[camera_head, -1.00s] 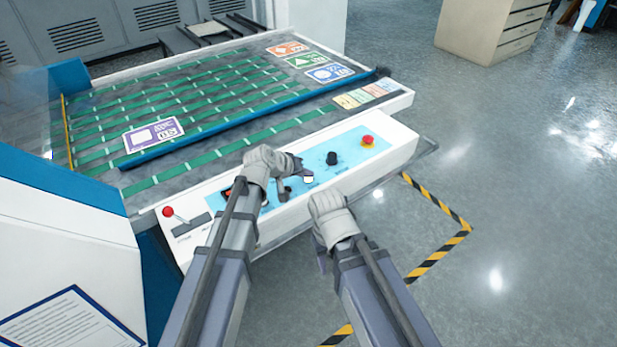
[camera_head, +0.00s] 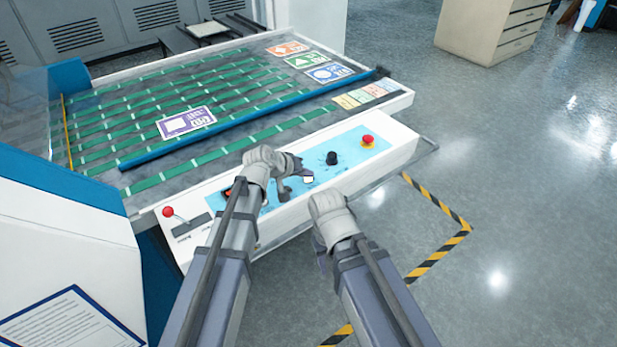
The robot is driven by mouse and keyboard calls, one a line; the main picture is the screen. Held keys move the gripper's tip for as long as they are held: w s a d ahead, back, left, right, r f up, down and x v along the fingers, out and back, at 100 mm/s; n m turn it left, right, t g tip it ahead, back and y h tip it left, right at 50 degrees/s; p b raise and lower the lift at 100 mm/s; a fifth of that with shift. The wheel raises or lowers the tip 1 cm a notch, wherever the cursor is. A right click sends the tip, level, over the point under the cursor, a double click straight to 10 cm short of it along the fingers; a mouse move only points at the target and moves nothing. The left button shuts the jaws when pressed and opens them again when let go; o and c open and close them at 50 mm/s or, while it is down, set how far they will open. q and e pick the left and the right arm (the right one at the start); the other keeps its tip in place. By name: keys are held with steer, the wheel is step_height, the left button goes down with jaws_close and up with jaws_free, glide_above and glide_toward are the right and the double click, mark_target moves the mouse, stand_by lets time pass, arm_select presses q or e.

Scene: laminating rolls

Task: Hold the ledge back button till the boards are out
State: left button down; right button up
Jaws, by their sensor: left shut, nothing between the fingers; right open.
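My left gripper (camera_head: 288,182) is shut and empty. Its tip is down at the light-blue control panel (camera_head: 285,207), close beside a white button (camera_head: 308,180); whether it presses anything there is hidden by the fingers. A purple-and-white board (camera_head: 187,122) lies on the green-strapped belt bed, behind a long blue bar (camera_head: 230,123). An orange board (camera_head: 287,49), a green board (camera_head: 307,61) and a blue board (camera_head: 329,74) lie in a row at the bed's right end. My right gripper (camera_head: 321,245) is open, in front of the console, its fingers largely hidden by its own hand.
The console also has a black knob (camera_head: 332,158), a red mushroom button (camera_head: 368,141) and a red-balled lever (camera_head: 168,212). Several pale coloured cards (camera_head: 365,94) sit at the bed's front right corner. Black-yellow tape (camera_head: 440,262) marks clear floor on the right.

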mark_target(306, 181)
arm_select(q)
steer(key=shift+r+p, duration=0.85)
step_height(306, 181, up, 5)
steer(key=p, duration=0.5)
stand_by(0.4)
